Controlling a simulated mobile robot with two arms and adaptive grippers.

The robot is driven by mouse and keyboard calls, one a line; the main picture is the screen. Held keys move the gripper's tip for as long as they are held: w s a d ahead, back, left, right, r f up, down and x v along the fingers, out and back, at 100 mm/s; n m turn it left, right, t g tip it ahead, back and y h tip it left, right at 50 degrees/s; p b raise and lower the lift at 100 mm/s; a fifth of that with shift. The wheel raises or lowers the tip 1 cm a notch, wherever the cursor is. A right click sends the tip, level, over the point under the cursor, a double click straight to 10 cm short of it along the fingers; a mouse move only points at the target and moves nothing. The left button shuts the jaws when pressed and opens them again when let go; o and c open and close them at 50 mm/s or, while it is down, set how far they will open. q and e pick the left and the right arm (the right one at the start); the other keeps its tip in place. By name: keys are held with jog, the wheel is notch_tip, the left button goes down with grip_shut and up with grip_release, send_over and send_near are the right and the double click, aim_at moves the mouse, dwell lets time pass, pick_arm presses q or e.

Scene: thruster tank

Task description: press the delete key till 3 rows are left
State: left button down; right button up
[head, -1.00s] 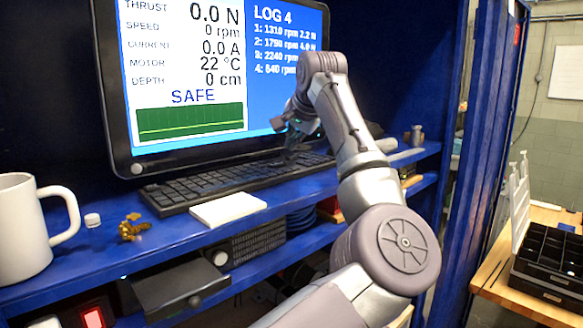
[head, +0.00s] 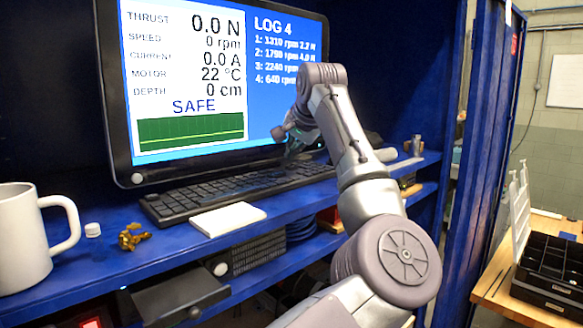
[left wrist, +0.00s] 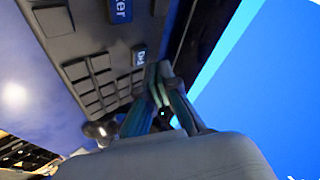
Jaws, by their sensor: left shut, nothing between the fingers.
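The monitor (head: 215,165) stands at the back of the blue shelf, its log panel (head: 268,100) headed "LOG 4" with rows numbered 1 to 4, the last reading 640 rpm. My arm hides part of the panel's right side. The black keyboard (head: 215,194) lies below the monitor. My left gripper (head: 297,148) is at the keyboard's right end, shut and empty. In the left wrist view its closed fingertips (left wrist: 160,72) are beside the key marked "Del" (left wrist: 139,57). I cannot tell whether they touch it. My right gripper is out of view.
A white pad (head: 228,218) lies in front of the keyboard. A white mug (head: 22,240), a small white cap (head: 93,230) and a brass part (head: 132,237) stand at the left. A black organizer (head: 550,265) is on the wooden bench at right.

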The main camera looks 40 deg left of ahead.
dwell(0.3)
pick_arm(q)
jog(key=shift+f, duration=0.1)
jog(key=shift+f, duration=0.35)
jog(key=shift+f+b, duration=0.35)
dwell(0.6)
jog(key=shift+r, duration=0.1)
jog(key=shift+r+p, duration=0.7)
jog(key=shift+p, duration=0.15)
